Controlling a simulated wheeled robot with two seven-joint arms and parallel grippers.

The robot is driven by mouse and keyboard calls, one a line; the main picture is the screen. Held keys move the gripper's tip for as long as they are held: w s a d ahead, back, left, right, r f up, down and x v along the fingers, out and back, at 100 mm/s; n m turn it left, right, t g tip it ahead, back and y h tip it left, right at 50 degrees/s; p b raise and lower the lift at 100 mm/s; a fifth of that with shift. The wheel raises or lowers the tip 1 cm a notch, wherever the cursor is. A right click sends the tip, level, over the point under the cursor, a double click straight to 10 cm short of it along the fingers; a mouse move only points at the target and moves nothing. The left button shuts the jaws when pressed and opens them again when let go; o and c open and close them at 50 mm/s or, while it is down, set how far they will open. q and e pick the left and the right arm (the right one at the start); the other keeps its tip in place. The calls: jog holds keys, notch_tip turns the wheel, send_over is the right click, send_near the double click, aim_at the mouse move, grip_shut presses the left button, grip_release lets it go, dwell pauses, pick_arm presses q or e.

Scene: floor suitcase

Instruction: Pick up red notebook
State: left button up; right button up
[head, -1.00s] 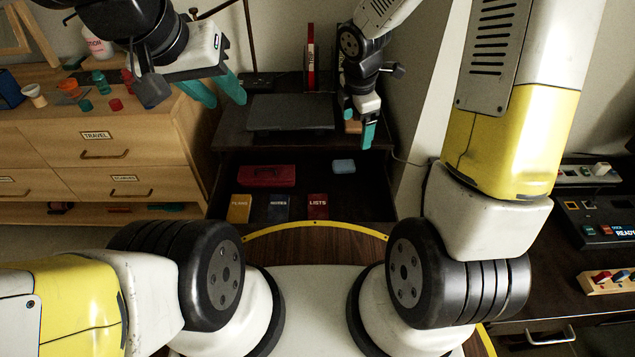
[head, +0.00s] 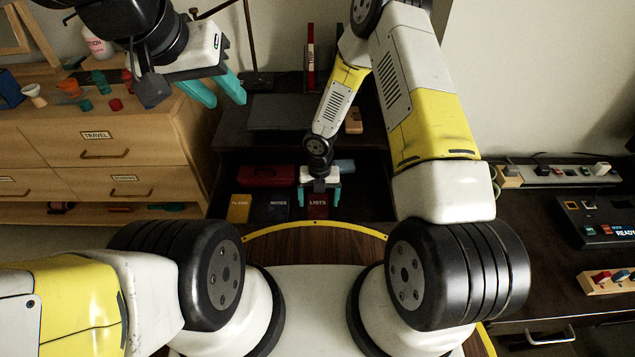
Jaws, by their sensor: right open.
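The red notebook (head: 318,207), labelled LISTS, lies in the open dark drawer, at the right end of a row of three notebooks. My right gripper (head: 319,197) is over it, pointing down, with its teal fingers apart on either side of the notebook's upper part. The gripper hides the notebook's far end. I cannot tell whether the fingers touch it. My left gripper (head: 220,92) is open and empty, high up at the upper left, in front of the dresser and dark cabinet.
A yellow notebook (head: 240,208) and a dark blue NOTES notebook (head: 278,208) lie to the left. A red case (head: 267,176) lies behind them. A light blue item (head: 343,166) is partly hidden by my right arm. The drawer walls are close around.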

aim_at(318, 209)
notch_tip(318, 209, down, 4)
jog(key=shift+a+f, duration=0.1)
jog(key=c, duration=1.6)
